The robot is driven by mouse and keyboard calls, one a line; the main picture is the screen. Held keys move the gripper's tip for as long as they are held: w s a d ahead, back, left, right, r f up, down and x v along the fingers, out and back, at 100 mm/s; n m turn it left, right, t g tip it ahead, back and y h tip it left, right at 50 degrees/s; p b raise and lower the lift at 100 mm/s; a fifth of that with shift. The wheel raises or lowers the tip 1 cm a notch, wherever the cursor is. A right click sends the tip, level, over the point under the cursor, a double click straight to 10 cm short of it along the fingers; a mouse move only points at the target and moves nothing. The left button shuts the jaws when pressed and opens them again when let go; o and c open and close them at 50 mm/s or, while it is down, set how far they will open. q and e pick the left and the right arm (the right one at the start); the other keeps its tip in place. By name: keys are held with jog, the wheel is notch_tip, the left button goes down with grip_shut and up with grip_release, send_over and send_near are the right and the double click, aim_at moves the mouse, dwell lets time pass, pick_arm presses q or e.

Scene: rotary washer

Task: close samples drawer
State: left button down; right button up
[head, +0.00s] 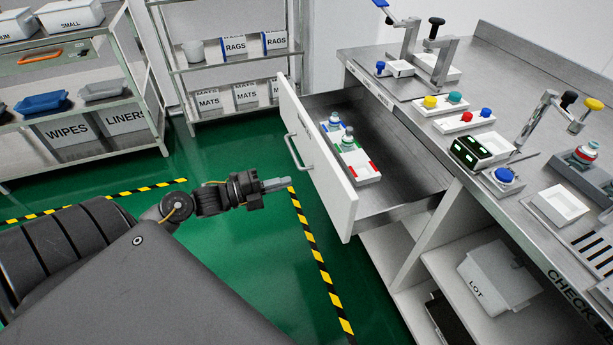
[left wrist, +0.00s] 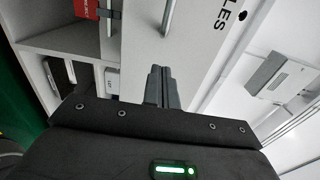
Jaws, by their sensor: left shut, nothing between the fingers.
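The samples drawer (head: 322,165) stands pulled well out of the bench, its white front facing left with a bar handle (head: 298,151) on it. Inside lie small trays with blue, green and red marks (head: 352,155) and capped sample pieces. My left gripper (head: 277,184) is shut and empty, pointing right at the drawer front's outer face, below the handle in the picture. A small gap seems to show between them. In the left wrist view the shut fingers (left wrist: 160,86) lie before a pale panel with the letters "LES" (left wrist: 235,15); contact cannot be told. My right gripper is out of view.
The steel bench top (head: 400,100) carries buttons, clamps and small trays. An open shelf below holds a LOT bin (head: 497,277). Racks with boxes (head: 75,130) stand at the back left. The green floor (head: 235,260) left of the drawer is clear.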

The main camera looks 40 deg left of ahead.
aim_at(318, 174)
pick_arm(q)
jog(key=x, duration=0.7)
jog(key=shift+w, duration=0.1)
jog(key=shift+d, duration=0.1)
